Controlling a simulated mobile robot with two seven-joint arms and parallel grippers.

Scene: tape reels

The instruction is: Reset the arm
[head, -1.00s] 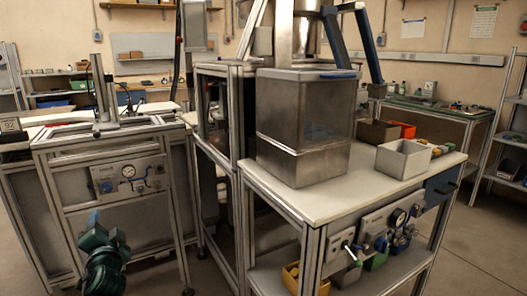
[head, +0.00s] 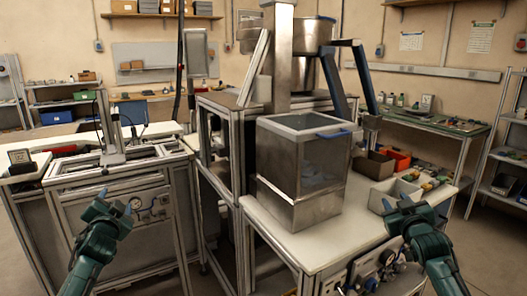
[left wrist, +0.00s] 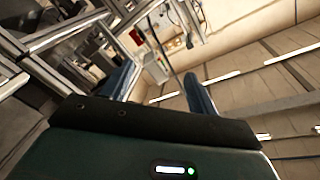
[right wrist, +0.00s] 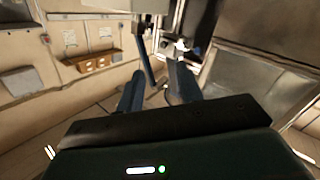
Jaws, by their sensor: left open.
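My left gripper (head: 116,201) is green with blue fingertips. It is raised in front of the left aluminium-framed station, empty, and its two fingers stand apart in the left wrist view (left wrist: 160,85). My right gripper (head: 397,202) is raised near the front right of the white-topped table, in front of the grey bin in the head view. It is empty, and its fingers stand apart in the right wrist view (right wrist: 155,85). No tape reels can be made out.
A steel box with clear panels (head: 300,175) stands on the white-topped table (head: 325,240). A grey open bin (head: 388,192) and a red bin (head: 398,157) are at its right. A framed station (head: 120,175) stands at left. Open floor (head: 475,240) lies at far right.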

